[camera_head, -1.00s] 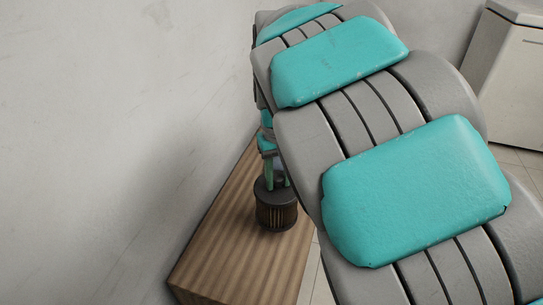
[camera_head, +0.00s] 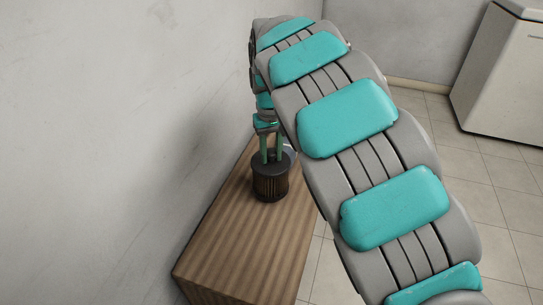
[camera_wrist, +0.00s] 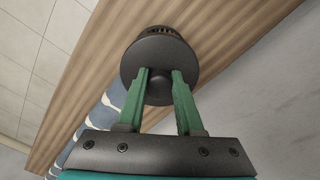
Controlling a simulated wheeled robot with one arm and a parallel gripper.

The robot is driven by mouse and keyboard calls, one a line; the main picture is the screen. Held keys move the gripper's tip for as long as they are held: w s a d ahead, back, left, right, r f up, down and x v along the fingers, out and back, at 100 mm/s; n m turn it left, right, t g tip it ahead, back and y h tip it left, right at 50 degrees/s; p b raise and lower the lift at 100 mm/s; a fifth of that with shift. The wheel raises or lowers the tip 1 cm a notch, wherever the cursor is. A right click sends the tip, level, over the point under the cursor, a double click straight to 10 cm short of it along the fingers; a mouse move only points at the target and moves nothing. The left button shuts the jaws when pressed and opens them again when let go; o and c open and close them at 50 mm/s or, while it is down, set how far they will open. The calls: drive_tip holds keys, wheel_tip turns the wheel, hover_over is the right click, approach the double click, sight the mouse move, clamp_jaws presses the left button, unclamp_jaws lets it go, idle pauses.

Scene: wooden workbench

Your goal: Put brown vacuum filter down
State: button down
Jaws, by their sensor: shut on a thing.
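The brown vacuum filter (camera_head: 270,185) is a dark, upright cylinder with a ribbed side, over the far part of the wooden workbench (camera_head: 240,245). My gripper (camera_head: 271,160) comes down from above, its green fingers shut on the filter's top. In the wrist view, the round dark top of the filter (camera_wrist: 160,50) shows with my gripper's fingertips (camera_wrist: 160,76) on either side of its central knob. The filter's underside is hidden, so I cannot tell whether it touches the bench. My arm covers part of the bench's far end.
A blue and white object (camera_wrist: 100,118) lies on the bench beside the filter, partly hidden by my gripper. A wall (camera_head: 110,120) runs along the bench's left side. The near part of the bench top is clear. A white cabinet (camera_head: 505,75) stands at the far right.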

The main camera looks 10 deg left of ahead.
drive_tip(key=shift+f, duration=0.85)
drive_tip(key=c, duration=0.6)
unclamp_jaws()
drive_tip(key=shift+o, duration=0.2)
wheel_tip(320, 180, up, 11)
drive_tip(key=shift+f+b, duration=0.1)
drive_tip(key=shift+b, duration=0.3)
drive_tip(key=shift+r, duration=0.7)
